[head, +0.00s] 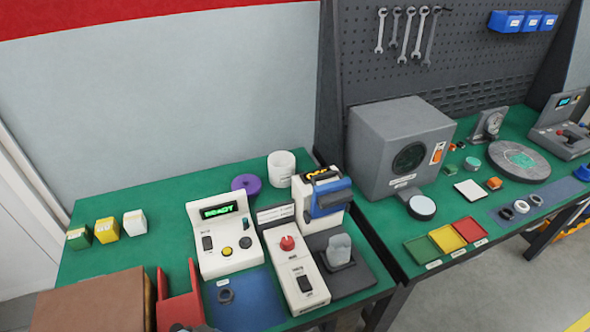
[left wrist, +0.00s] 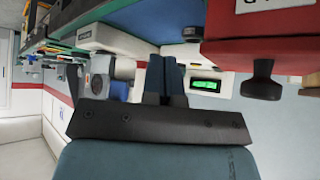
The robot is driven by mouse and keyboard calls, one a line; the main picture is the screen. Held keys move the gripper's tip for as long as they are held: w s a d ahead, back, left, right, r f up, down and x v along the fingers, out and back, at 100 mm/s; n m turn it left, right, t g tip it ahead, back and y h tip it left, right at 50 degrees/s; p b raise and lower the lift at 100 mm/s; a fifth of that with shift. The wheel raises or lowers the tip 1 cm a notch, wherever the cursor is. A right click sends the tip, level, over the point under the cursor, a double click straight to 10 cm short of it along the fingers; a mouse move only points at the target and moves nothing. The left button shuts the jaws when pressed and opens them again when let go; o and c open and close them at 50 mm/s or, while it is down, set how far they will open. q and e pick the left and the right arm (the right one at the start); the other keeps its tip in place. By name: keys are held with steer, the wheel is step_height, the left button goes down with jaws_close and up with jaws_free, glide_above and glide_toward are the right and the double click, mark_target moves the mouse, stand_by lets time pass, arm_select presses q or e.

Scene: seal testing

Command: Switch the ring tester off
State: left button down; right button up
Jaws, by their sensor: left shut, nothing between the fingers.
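A white tester box (head: 224,238) stands on the left green bench in the head view. Its display glows green with "READY". Its front has a dark rocker switch (head: 208,243), a yellow button (head: 227,252) and black knobs. I cannot read its rocker's position. The green display (left wrist: 205,87) also shows in the left wrist view, which is upside down. My left gripper (left wrist: 165,64) is shut and empty there, pointing toward the bench, apart from the box. My right gripper is in neither view.
A white unit with a red knob (head: 287,243) and black switch (head: 305,284) stands right of the tester. A red stand (head: 181,300) and brown box (head: 98,306) are at the front left. Small cartons (head: 106,231) and a purple roll (head: 246,184) are behind.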

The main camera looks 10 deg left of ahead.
arm_select(q)
steer(key=shift+w+d+f+t+h+p, duration=0.2)
steer(key=shift+d+f+t+h+p, duration=0.5)
steer(key=shift+d+f+t+p, duration=0.5)
steer(key=shift+d+r+m+t+b, duration=0.1)
steer(key=shift+r+m+t+b, duration=0.05)
steer(key=shift+m+t+b, duration=0.2)
